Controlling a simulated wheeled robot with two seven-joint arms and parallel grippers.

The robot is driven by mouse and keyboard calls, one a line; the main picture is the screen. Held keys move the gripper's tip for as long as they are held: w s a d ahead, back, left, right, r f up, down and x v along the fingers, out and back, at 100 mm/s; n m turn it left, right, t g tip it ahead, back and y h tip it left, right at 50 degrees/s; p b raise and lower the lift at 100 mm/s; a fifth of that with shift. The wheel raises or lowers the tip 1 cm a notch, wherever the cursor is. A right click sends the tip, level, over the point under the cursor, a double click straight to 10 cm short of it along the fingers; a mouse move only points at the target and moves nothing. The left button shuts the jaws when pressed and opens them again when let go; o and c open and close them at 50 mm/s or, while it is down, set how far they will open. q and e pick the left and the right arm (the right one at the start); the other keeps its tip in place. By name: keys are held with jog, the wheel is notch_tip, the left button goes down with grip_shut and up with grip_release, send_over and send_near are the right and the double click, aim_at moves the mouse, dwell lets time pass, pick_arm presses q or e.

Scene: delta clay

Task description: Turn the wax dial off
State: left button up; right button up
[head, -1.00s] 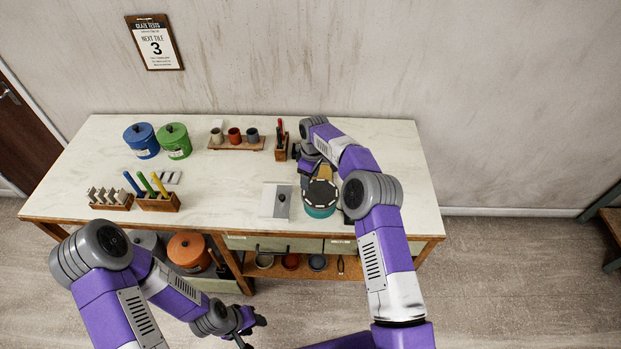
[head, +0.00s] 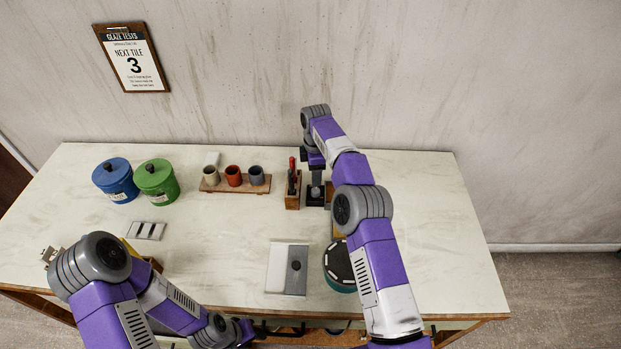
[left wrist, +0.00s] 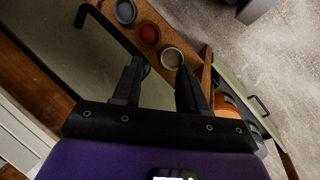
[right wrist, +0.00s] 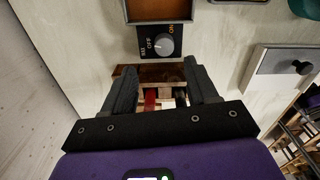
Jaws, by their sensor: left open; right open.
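The wax dial (right wrist: 165,45) is a round grey knob on a dark plate with OFF and ON lettering, seen in the right wrist view beyond my fingertips. Its exact pointer direction is hard to read. In the head view the dial (head: 315,194) sits on the table, partly hidden by my right arm. My right gripper (right wrist: 158,78) is open and empty, above the table near the dial and not touching it. My left gripper (left wrist: 157,75) is open and empty, low at the table's front edge.
A wooden tool holder (head: 293,190) stands just left of the dial. A teal round pot (head: 341,268) and a grey-white board with a knob (head: 287,268) lie nearer the front. Blue (head: 116,181) and green (head: 157,181) canisters stand left. The table's right side is clear.

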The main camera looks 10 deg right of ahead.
aim_at(315, 190)
pick_arm(q)
jog(key=shift+s+f+b, duration=0.35)
jog(key=shift+f+b, duration=0.1)
jog(key=shift+f, duration=0.05)
pick_arm(e)
jog(key=shift+s+f, duration=0.25)
jog(key=shift+f, duration=1.5)
jog(key=shift+s+f, duration=0.2)
jog(key=shift+f, duration=1.55)
jog(key=c, duration=1)
jog(key=shift+r+n+p, duration=0.1)
jog(key=shift+n+p, duration=0.4)
jog(key=shift+n, duration=0.3)
jog(key=shift+c, duration=0.3)
pick_arm(q)
jog(key=shift+r, duration=0.65)
pick_arm(e)
jog(key=shift+w+n, duration=0.1)
jog(key=shift+n, duration=0.7)
jog(key=o, duration=1.1)
jog(key=shift+c, duration=0.2)
pick_arm(q)
jog(key=shift+r+p, duration=0.4)
jog(key=shift+p, duration=0.1)
pick_arm(e)
notch_tip(315, 190, up, 7)
jog(key=shift+r, duration=0.2)
